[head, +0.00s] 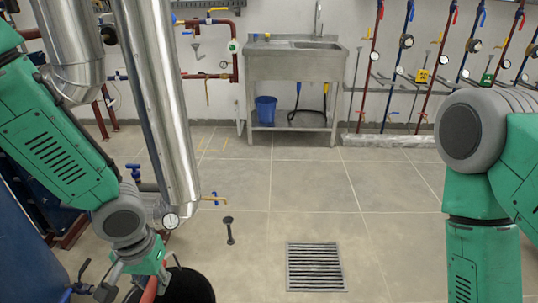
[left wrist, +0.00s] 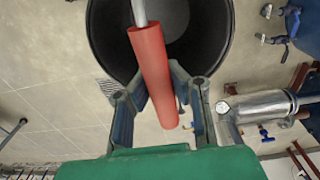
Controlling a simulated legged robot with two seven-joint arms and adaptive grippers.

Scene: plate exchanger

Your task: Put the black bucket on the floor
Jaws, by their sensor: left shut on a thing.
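The black bucket (head: 192,288) is at the bottom edge of the head view, partly cut off, below my left gripper (head: 150,281). In the left wrist view the bucket (left wrist: 105,40) opens toward the camera and looks empty where its inside shows. Its red grip (left wrist: 153,75), on a grey metal handle, lies between the fingers of my left gripper (left wrist: 158,90), which is shut on it. The bucket's base is out of view, so I cannot tell whether it touches the floor. My right arm is at the right of the head view; its gripper is out of frame.
A floor drain grate (head: 315,266) lies in the tiled floor (head: 300,190), which is mostly clear in the middle. Silver pipes (head: 160,110) and a blue tank (head: 30,235) stand at left. A steel sink (head: 293,65) with a blue bucket (head: 265,110) beneath is at the back.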

